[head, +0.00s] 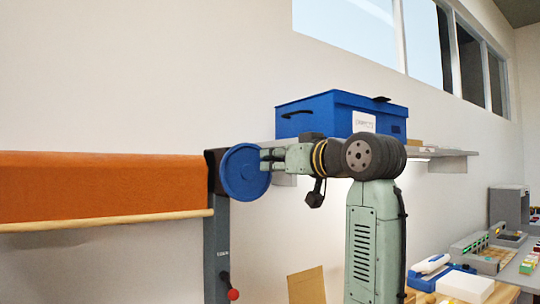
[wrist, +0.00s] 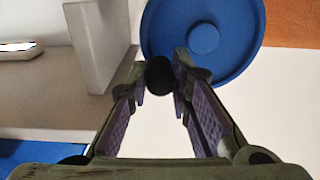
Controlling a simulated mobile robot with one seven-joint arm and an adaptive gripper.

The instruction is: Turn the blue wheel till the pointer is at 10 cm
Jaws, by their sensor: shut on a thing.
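The blue wheel (head: 243,172) stands upright on a dark grey post (head: 216,255), at the right end of an orange cloth (head: 100,187). In the wrist view the wheel (wrist: 235,50) shows its round hub, with a black knob (wrist: 159,75) near its rim. My gripper (head: 268,160) reaches the wheel from the right. In the wrist view my gripper's fingers (wrist: 160,84) are closed on the black knob. No pointer or centimetre scale can be made out in either view.
A lever with a red ball (head: 232,294) is low on the post. A blue box (head: 340,114) stands on a wall shelf (head: 455,162) behind my arm. A brown board (head: 307,286) is below. A counter with small goods (head: 505,262) lies at the right.

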